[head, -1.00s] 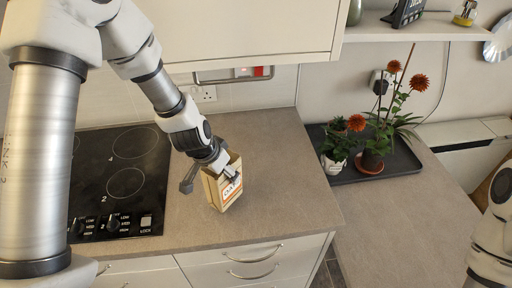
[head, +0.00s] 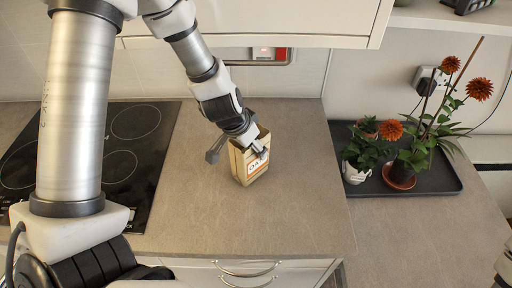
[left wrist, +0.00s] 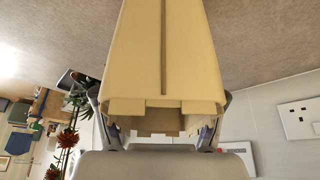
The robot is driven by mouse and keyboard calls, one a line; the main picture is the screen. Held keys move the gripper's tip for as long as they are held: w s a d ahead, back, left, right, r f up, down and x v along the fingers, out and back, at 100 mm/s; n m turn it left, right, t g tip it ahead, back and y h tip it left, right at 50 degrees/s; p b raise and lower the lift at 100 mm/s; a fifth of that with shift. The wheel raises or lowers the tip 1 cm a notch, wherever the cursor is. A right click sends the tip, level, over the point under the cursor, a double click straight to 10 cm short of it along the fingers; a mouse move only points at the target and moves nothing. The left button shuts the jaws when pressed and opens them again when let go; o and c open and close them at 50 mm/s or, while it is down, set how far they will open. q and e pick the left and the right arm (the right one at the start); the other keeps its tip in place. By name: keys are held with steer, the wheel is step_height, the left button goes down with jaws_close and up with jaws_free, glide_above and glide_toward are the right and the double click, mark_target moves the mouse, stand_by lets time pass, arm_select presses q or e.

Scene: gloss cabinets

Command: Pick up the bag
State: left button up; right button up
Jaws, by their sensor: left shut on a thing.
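The bag (head: 249,168) is a small tan paper bag with a white and orange label on its front. It is upright over the grey-brown worktop, to the right of the hob. My left gripper (head: 240,150) is shut on its upper part, one finger on each side. In the left wrist view the bag (left wrist: 165,60) fills the upper middle, its open top edge between the fingers of my left gripper (left wrist: 158,132). I cannot tell whether its base touches the worktop. My right gripper is out of view.
A black hob (head: 125,150) lies to the left. A dark tray (head: 430,180) with potted orange-flowered plants (head: 400,172) stands to the right. A wall cabinet (head: 300,22) hangs above the back. The worktop (head: 290,215) in front of the bag is clear.

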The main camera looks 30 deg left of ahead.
arm_select(q)
steer(key=shift+w, duration=0.2)
steer(key=o, duration=1.3)
steer(key=shift+c, duration=0.2)
steer(key=shift+o, duration=1)
steer(key=shift+s+r, duration=0.1)
steer(key=shift+s, duration=0.15)
